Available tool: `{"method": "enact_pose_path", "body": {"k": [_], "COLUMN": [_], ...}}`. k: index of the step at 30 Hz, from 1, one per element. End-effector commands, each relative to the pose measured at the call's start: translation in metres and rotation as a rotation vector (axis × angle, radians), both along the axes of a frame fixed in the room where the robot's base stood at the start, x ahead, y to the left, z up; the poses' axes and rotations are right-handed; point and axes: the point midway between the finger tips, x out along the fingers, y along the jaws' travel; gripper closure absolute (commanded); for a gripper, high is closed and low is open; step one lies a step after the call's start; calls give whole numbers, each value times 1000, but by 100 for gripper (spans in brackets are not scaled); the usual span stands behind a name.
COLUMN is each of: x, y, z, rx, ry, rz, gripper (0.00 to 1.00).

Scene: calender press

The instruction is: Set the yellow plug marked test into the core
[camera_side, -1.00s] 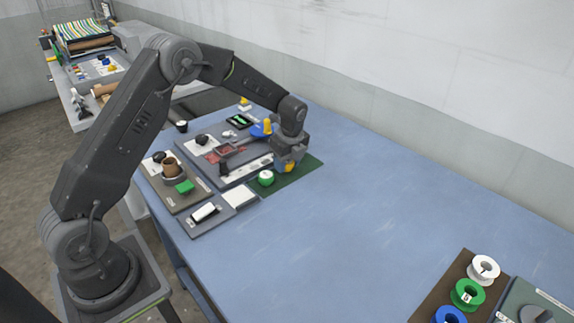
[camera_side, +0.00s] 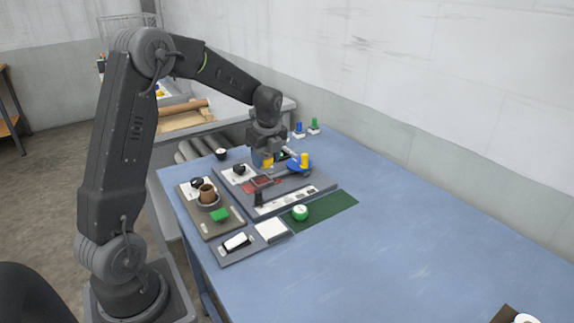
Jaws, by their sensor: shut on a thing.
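My gripper (camera_side: 262,159) is shut on a yellow plug (camera_side: 267,163), which shows between and below the jaws. It hangs over the back part of the large grey board (camera_side: 292,188); the gap below is hard to judge. Any marking on the plug is too small to read. A brown, hollow cylinder, seemingly the core (camera_side: 207,193), stands upright in a grey ring on the brown board at the left, apart from my gripper. Another yellow piece (camera_side: 304,160) stands on a blue round part to the right of my gripper.
A green mat (camera_side: 338,204) holds a green-and-white round piece (camera_side: 300,212). A black post (camera_side: 258,198) stands on the grey board. Blue and green pieces (camera_side: 314,126) stand at the back.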

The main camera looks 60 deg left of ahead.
Motion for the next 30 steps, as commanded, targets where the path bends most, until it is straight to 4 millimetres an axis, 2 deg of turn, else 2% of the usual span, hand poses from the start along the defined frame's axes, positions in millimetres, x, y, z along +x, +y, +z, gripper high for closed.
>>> {"method": "enact_pose_path", "body": {"k": [1, 6, 9, 13, 18, 30], "x": [-19, -81, -114, -144, -160, -159], "y": [13, 42, 51, 56, 57, 57], "z": [4, 13, 15, 16, 13, -19], "rx": [1, 1, 1, 1, -1, -1], "ry": [-2, -2, -2, -3, 0, -1], "rz": [53, 218, 303, 381, 423, 422], "gripper": [77, 77, 77, 77, 77, 77]}}
